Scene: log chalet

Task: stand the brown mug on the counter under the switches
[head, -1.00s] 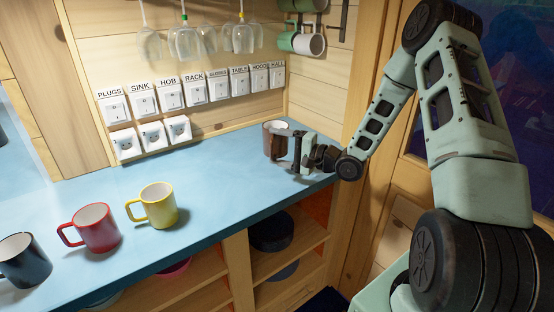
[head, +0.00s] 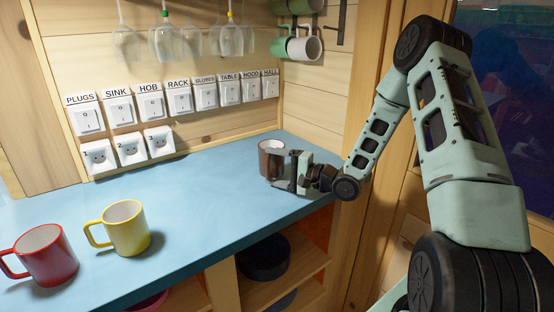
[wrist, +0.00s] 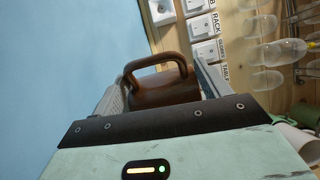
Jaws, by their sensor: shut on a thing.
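The brown mug (head: 270,160) is at the right end of the blue counter (head: 200,200), upright, near the back corner below the right end of the row of labelled switches (head: 179,97). My gripper (head: 290,168) is shut on the mug from the right. In the wrist view the brown mug (wrist: 165,88) sits between the two fingers (wrist: 160,95), its handle pointing away from the gripper. Whether the mug's base touches the counter is hard to tell. Its lower right side is partly hidden by the gripper.
A yellow mug (head: 127,230) and a red mug (head: 46,256) stand on the counter at the left. Glasses (head: 165,42) hang above the switches, and mugs (head: 303,45) hang on the right wall. The counter's middle is clear. Open shelves (head: 275,280) are below.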

